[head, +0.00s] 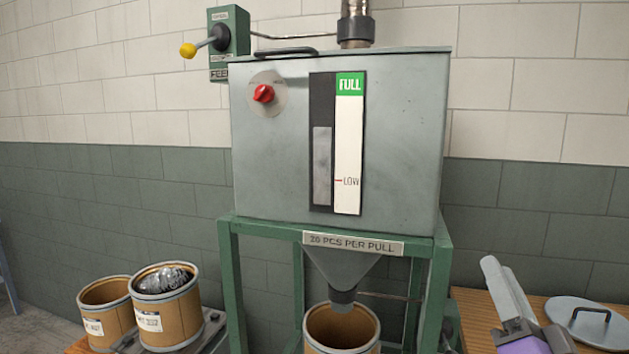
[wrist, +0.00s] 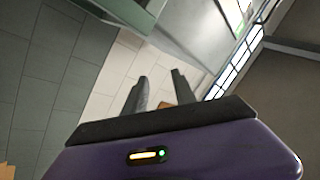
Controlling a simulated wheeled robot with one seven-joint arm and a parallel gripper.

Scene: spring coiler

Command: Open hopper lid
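The hopper (head: 280,155) is a grey metal box on a green frame in the middle of the head view. Its lid (head: 400,50) shows as a thin flat edge along the top and looks closed. A dark bar handle (head: 287,51) sits at the lid's left front. My gripper (head: 500,265) is at the lower right of the head view, well below and right of the lid, touching nothing I can see. In the wrist view its two fingers (wrist: 160,78) stand apart with nothing between them. The hopper's lid is not clearly visible there.
A red knob (head: 263,94) and level gauge (head: 336,143) are on the hopper's front. A yellow-tipped lever (head: 188,50) is on the wall, a pipe (head: 355,25) behind the lid. Drums (head: 168,320) stand left, another drum (head: 340,330) under the funnel. A round lid (head: 588,318) lies right.

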